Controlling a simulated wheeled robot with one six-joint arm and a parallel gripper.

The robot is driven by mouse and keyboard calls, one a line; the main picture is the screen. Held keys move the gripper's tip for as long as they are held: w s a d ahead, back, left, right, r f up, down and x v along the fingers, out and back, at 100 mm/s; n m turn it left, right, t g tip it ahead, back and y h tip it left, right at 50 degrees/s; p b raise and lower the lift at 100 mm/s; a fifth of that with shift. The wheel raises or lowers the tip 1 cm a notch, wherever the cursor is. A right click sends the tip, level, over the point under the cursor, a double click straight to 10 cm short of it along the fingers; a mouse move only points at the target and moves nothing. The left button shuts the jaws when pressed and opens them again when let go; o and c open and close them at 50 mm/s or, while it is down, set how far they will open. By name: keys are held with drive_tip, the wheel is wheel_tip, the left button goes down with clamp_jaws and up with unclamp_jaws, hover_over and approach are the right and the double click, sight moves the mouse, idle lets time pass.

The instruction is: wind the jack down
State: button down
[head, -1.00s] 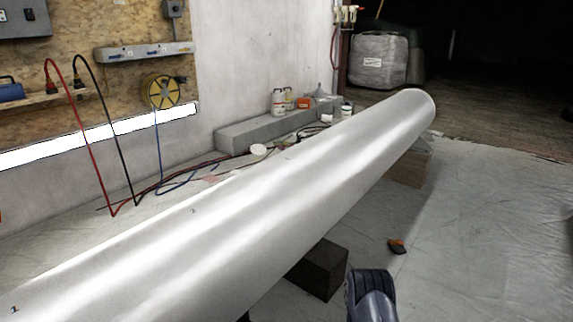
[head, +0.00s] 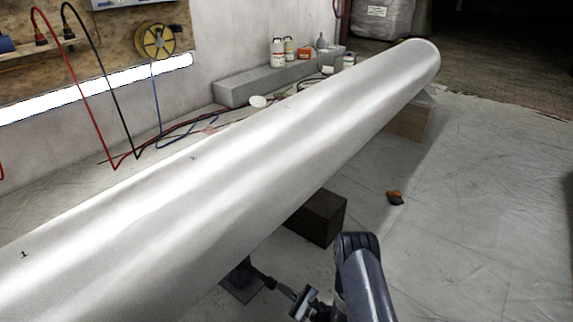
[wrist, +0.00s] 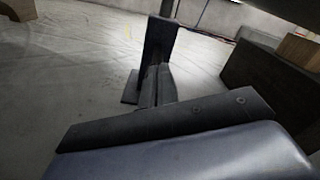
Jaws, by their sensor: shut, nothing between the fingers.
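A long white cylinder (head: 230,190) lies across the head view. Under its near right side is the dark jack (head: 238,286), mostly hidden by the cylinder. In the wrist view the jack (wrist: 160,32) shows as a dark upright post on a flat foot plate (wrist: 130,88). My gripper (head: 256,274) points left at the jack in the head view. In the wrist view my gripper (wrist: 160,72) has its fingers together and empty, tips in front of the post. I cannot tell whether they touch it. No crank or handle is clearly visible.
A dark block (head: 318,217) stands under the cylinder beyond the jack, and a wooden block (head: 408,120) under its far end. A small orange and black object (head: 395,197) lies on the sheeted floor. Cables (head: 170,140) run along the wall. Floor at right is open.

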drive_tip(key=shift+x, duration=1.4)
drive_tip(key=shift+f, duration=0.2)
drive_tip(key=shift+s+a+f, duration=0.1)
drive_tip(key=shift+s+a, duration=0.1)
drive_tip(key=shift+s, duration=0.05)
drive_tip(key=shift+s+a+f, duration=0.15)
drive_tip(key=shift+s+a, duration=0.05)
drive_tip(key=shift+s, duration=0.1)
drive_tip(key=shift+s+a+f, duration=0.2)
drive_tip(key=shift+f, duration=0.05)
drive_tip(key=shift+s+f, duration=0.1)
drive_tip(key=shift+f, duration=0.05)
drive_tip(key=shift+a, duration=0.1)
drive_tip(key=v, duration=0.6)
drive_tip(key=shift+s+r+p, duration=0.25)
drive_tip(key=shift+r+p, duration=0.05)
drive_tip(key=shift+p, duration=0.1)
